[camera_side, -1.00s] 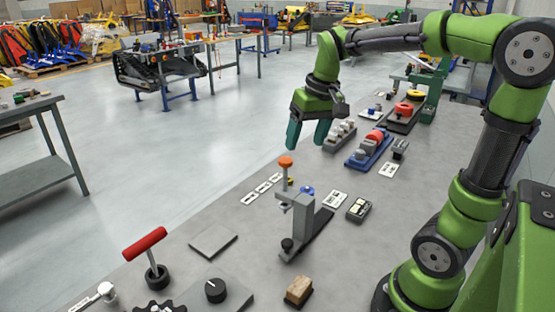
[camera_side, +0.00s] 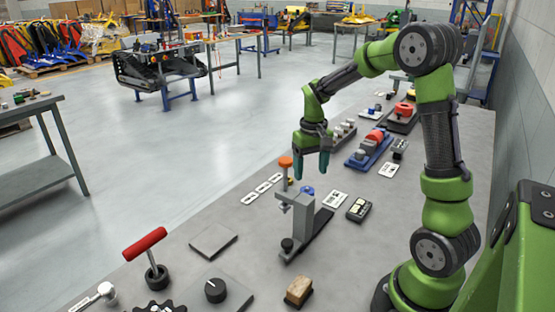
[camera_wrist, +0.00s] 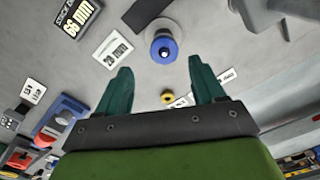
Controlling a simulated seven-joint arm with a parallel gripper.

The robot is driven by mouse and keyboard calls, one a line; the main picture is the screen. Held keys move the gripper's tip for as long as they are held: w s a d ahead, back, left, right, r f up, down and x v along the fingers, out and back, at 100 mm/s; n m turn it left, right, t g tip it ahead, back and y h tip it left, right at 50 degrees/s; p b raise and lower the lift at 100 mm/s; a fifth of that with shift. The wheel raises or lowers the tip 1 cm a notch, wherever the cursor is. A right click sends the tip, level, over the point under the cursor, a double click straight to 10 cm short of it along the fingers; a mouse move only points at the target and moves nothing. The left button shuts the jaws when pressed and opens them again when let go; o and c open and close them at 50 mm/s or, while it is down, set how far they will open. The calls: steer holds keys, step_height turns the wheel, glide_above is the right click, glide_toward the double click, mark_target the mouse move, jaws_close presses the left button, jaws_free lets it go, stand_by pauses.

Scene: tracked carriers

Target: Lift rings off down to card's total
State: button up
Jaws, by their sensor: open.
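A blue ring (camera_wrist: 163,50) sits around a grey post on a round base, seen nearly from above in the wrist view. In the side view the blue ring (camera_side: 307,190) is partly hidden behind a clamp. A white card (camera_wrist: 113,49) with printed figures too small to read surely also shows in the side view (camera_side: 334,199). A dark display (camera_wrist: 76,16) appears to read 66 mm. My gripper (camera_side: 311,170) is open and empty, pointing down above the blue ring.
A wooden block (camera_side: 298,290) is nearer the camera.

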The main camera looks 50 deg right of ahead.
mark_target(308, 189)
steer(key=shift+a+f, duration=0.15)
steer(key=shift+f, duration=1.35)
steer(key=shift+a+f, duration=0.15)
steer(key=shift+f, duration=1.35)
steer(key=c, duration=1.2)
steer(key=shift+o, duration=0.2)
steer(key=shift+r, duration=0.15)
